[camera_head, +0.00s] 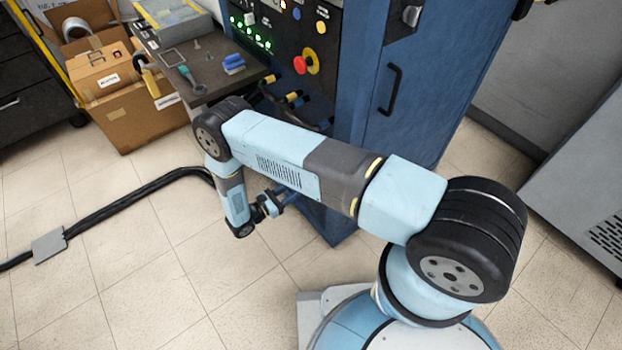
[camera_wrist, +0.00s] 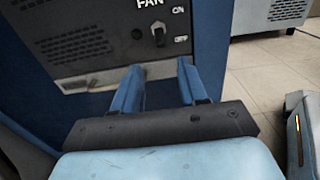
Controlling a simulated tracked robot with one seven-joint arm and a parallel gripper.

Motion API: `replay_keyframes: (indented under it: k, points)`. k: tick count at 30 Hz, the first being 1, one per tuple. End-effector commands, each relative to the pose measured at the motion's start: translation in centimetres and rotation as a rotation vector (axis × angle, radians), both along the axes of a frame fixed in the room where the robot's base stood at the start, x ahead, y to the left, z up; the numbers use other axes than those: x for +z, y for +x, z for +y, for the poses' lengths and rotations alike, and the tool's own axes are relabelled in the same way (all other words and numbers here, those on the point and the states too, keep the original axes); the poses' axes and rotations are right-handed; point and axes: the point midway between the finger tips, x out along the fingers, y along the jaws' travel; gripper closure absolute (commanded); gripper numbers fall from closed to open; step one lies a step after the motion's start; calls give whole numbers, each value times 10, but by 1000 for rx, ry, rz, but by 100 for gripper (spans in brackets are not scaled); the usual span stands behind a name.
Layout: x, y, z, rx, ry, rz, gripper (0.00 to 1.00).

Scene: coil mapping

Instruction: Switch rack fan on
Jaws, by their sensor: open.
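The fan switch (camera_wrist: 158,34) is a small dark toggle on a dark panel (camera_wrist: 100,65) in the wrist view. The lever appears to hang downward, on the OFF side. My gripper (camera_wrist: 158,72) has two blue fingers, spread apart and empty, just below the switch in the picture. No contact with the switch shows. In the head view my gripper (camera_head: 277,201) is small beside the lower part of the blue rack (camera_head: 360,110), and the switch is hidden there.
A dark work table (camera_head: 205,85) with tools stands left of the rack. Cardboard boxes (camera_head: 115,95) sit farther left. A red knob (camera_head: 300,65) and green lights are on the upper rack panel. A black cable (camera_head: 130,205) runs across the floor. A grey cabinet (camera_head: 590,190) stands right.

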Motion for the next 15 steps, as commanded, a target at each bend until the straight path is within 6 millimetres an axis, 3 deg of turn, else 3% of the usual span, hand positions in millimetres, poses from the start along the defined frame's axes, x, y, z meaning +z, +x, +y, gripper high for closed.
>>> replay_keyframes:
  k: [15]
  points:
    - [0,44,-65,5,1,1,57]
